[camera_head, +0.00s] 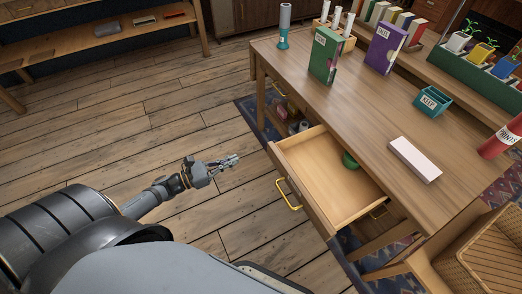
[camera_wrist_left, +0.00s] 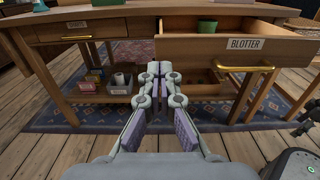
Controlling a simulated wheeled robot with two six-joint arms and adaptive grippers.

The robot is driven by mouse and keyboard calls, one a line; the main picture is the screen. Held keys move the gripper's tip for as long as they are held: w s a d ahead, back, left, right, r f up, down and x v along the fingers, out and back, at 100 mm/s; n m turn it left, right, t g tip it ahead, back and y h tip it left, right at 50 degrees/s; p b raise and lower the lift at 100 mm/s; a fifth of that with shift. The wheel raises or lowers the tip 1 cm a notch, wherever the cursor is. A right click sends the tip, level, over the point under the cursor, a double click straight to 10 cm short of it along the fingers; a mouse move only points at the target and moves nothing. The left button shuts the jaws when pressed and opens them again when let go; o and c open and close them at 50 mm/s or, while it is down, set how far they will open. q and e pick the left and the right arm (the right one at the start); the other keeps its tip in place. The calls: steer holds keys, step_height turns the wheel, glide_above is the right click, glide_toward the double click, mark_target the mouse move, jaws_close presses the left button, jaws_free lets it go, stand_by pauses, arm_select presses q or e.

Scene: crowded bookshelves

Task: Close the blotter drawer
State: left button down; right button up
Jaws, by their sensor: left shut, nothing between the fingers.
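The blotter drawer (camera_head: 318,190) is pulled well out of the wooden desk (camera_head: 375,110). Its front, labelled BLOTTER (camera_wrist_left: 245,44), has a brass handle (camera_wrist_left: 243,78), which also shows in the head view (camera_head: 289,195). A green object (camera_head: 350,160) is at the drawer's inner end, partly hidden by the desk top. My left gripper (camera_head: 234,160) is shut and empty, in front of the desk, left of the drawer front and apart from it. In the left wrist view its closed fingers (camera_wrist_left: 161,68) point toward the desk, near the left end of the drawer front.
Books (camera_head: 325,54), a teal box (camera_head: 431,102), a pale block (camera_head: 415,159) and a red can (camera_head: 500,138) stand on the desk. A second drawer (camera_wrist_left: 80,30) is closed to the left. A wicker chair (camera_head: 485,250) stands at right. Floor (camera_head: 225,105) left of the desk is clear.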

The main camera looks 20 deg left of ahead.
arm_select(q)
steer(key=b, duration=0.1)
glide_toward(268, 145)
steer(key=x, duration=0.5)
steer(key=shift+w+d+r, duration=0.1)
steer(key=shift+w+d, duration=0.55)
steer(key=shift+w, duration=0.05)
arm_select(e)
steer(key=shift+w+a+r, duration=0.3)
steer(key=shift+w+r, duration=0.45)
steer(key=shift+r, duration=0.1)
steer(key=shift+w+a+r, duration=0.3)
steer(key=shift+w+r, duration=0.45)
steer(key=shift+r, duration=0.05)
